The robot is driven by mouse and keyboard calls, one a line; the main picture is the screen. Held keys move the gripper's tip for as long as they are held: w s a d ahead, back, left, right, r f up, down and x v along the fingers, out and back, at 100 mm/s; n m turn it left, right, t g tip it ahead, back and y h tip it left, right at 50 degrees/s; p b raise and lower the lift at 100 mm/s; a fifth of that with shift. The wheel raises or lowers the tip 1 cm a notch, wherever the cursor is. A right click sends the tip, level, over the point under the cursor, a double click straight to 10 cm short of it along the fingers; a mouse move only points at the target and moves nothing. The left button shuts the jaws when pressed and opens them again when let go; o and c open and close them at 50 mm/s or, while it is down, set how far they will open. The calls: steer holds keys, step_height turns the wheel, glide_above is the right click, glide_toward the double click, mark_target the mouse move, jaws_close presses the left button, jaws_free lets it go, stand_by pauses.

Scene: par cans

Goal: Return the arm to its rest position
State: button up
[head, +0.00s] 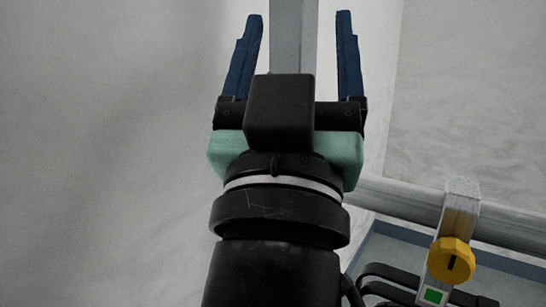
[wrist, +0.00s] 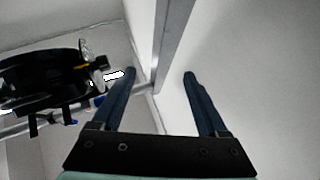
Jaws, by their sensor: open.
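My gripper (head: 298,38) has two dark blue fingers that stand wide apart, with nothing between them. It points up in the head view, in front of a grey upright post (head: 293,40) and pale walls. In the wrist view my gripper (wrist: 160,82) also shows open and empty, with the post (wrist: 172,40) rising beyond the fingertips.
A grey horizontal pipe (head: 405,199) runs at the right. A metal clamp (head: 459,205) with a yellow knob (head: 451,260) hangs on it, above black curved parts (head: 400,280). A black round fixture (wrist: 40,85) sits at the left in the wrist view. Pale wall (head: 110,150) fills the left.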

steer(key=s+a+r+t+y, duration=0.1)
steer(key=s+a+y, duration=0.1)
steer(key=s+y, duration=0.15)
step_height(320, 180, up, 28)
steer(key=s+n+p, duration=0.1)
steer(key=p, duration=2.7)
steer(key=shift+s+r+t, duration=0.2)
steer(key=shift+r+t, duration=0.05)
steer(key=shift+t, duration=0.05)
steer(key=shift+f, duration=0.1)
